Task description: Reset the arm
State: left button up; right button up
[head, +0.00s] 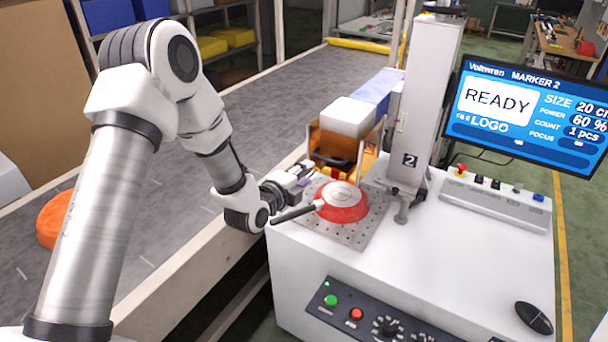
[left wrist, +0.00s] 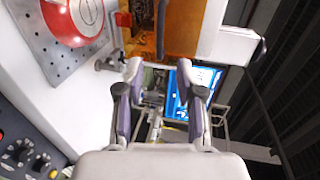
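A red pan (head: 342,202) lies on the perforated metal plate (head: 361,236) of the marking machine, with its pale round face up. Its black handle (head: 294,214) points left over the machine's edge. The pan also shows, cut off, at the top left of the left wrist view (left wrist: 72,22). My left gripper (head: 303,173) is beside the pan, just behind its handle, and apart from it. In the left wrist view my left gripper (left wrist: 160,70) has its two fingers spread with nothing between them. My right gripper is in neither view.
A conveyor (head: 275,105) runs behind, with an orange pan (head: 53,220) partly hidden by my left arm. An orange fixture (head: 335,145) and the machine column (head: 425,110) stand close to my gripper. The monitor (head: 530,112) reads READY. A mouse (head: 534,317) lies at right.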

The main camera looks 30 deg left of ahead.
pick_arm(q)
jog(key=s+d+f+n+g, duration=0.2)
jog(key=s+d+f+g, duration=0.15)
jog(key=s+f, duration=0.8)
jog(key=s+d+f+n+g, duration=0.15)
jog(key=s+f+g, duration=0.5)
jog(key=f, duration=0.75)
jog(key=s+f+n+g, duration=0.1)
jog(key=s+n+g, duration=0.1)
jog(key=s+n, duration=0.6)
jog(key=s+f+n+g+y, duration=0.1)
jog(key=s+f+n+g, duration=0.1)
jog(key=s+n, duration=0.6)
jog(key=s+g, duration=0.1)
jog(key=s, duration=0.3)
jog(key=shift+s+d+f+g, duration=0.15)
jog(key=shift+d+f+g, duration=0.05)
jog(key=shift+f+g, duration=0.1)
